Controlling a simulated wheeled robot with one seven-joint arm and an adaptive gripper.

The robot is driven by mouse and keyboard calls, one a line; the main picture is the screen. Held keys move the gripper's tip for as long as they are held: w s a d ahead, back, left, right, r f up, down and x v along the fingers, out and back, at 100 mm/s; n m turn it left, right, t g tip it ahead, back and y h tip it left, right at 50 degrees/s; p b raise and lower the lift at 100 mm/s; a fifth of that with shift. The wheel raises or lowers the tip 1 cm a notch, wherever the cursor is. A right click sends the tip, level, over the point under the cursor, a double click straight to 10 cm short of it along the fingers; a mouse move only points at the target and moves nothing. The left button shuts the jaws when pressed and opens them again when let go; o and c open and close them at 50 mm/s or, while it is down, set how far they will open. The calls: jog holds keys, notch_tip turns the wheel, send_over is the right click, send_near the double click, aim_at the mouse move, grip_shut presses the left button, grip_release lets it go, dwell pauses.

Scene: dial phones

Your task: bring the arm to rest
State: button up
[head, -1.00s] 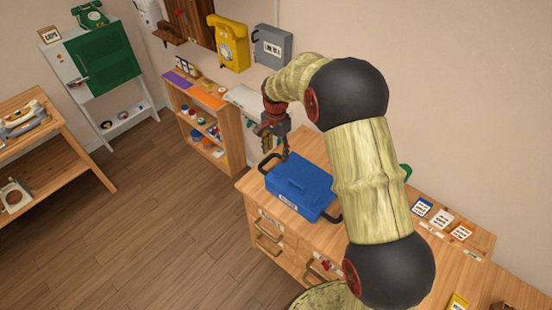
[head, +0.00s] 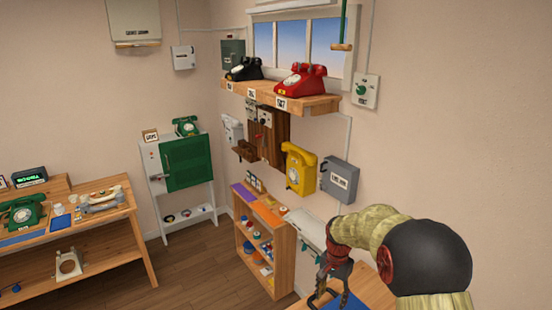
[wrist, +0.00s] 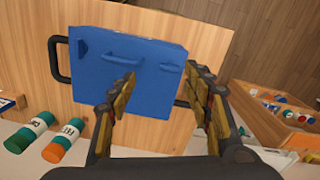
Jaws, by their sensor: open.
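My gripper (wrist: 165,95) is open, its two fingers apart with nothing between them in the wrist view. Beyond the fingers is a blue case (wrist: 110,72) with a small handle on its lid and black side handles, on a wooden top (wrist: 205,28). The left finger covers part of the case. In the head view my gripper (head: 328,270) is at the lower right, above the blue case (head: 345,301), which is mostly cut off by the frame's bottom edge. My arm bends in from the lower right.
A low shelf (head: 284,262) with small parts stands left of my gripper. A yellow wall phone (head: 300,170) and a grey box (head: 340,179) hang behind it. A red phone (head: 302,82) sits on a high shelf. Open floor lies left.

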jog(key=s+r+n+t+b, duration=0.2)
jog(key=s+r, duration=0.4)
jog(key=s, duration=0.4)
jog(key=s+r+n+t+b, duration=0.2)
jog(key=s+r, duration=0.4)
jog(key=s, duration=0.5)
jog(key=s+r+n+t+b, duration=0.2)
jog(key=s+r, duration=0.4)
jog(key=s, duration=0.5)
jog(key=shift+n+b, duration=0.55)
jog(key=shift+n, duration=0.65)
